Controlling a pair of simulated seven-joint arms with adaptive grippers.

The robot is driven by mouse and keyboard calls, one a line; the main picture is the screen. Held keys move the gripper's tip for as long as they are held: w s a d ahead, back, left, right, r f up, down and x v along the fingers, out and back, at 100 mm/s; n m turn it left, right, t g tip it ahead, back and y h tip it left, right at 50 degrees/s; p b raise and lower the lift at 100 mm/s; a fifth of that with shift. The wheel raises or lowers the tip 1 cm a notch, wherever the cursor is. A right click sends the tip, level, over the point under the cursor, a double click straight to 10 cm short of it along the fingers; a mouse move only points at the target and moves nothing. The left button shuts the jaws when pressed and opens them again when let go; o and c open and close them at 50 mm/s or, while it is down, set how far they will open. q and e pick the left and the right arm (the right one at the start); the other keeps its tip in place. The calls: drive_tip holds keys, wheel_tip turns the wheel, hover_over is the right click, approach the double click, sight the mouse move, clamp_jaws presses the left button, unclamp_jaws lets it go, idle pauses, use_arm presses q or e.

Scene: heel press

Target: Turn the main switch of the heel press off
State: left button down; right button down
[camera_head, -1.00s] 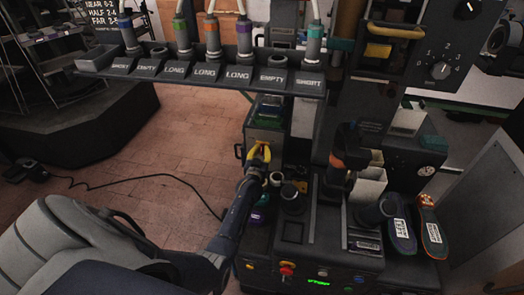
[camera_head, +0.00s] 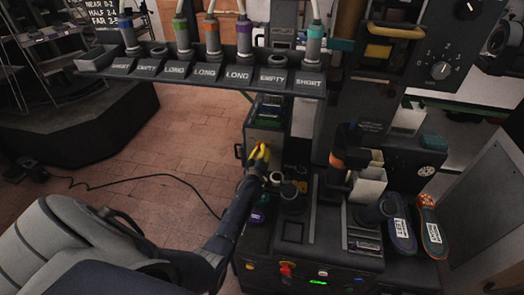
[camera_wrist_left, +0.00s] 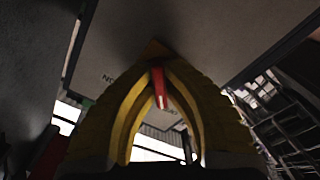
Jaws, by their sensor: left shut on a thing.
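My left gripper (camera_head: 261,152) has yellow fingers and is at the side of the grey box on the left part of the heel press (camera_head: 300,232). In the left wrist view its fingers (camera_wrist_left: 155,52) come together at the tips, shut on a narrow red switch lever (camera_wrist_left: 157,84). The lever shows between the fingers, in front of a grey panel (camera_wrist_left: 205,45) with small dark lettering on it. In the head view the lever is hidden by the gripper. My right gripper is not in view.
A rack (camera_head: 205,72) with labelled slots and several coloured-collar tools crosses above the arm. Two shoe soles (camera_head: 401,238) lie at the press's right. A black cable (camera_head: 130,184) runs over the brick floor (camera_head: 165,130). Open floor lies left of the press.

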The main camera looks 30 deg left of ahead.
use_arm(q)
drive_tip(key=shift+n, duration=0.4)
drive_tip(key=c, duration=1.5)
unclamp_jaws()
drive_tip(key=shift+o, duration=0.2)
drive_tip(key=v, duration=1.2)
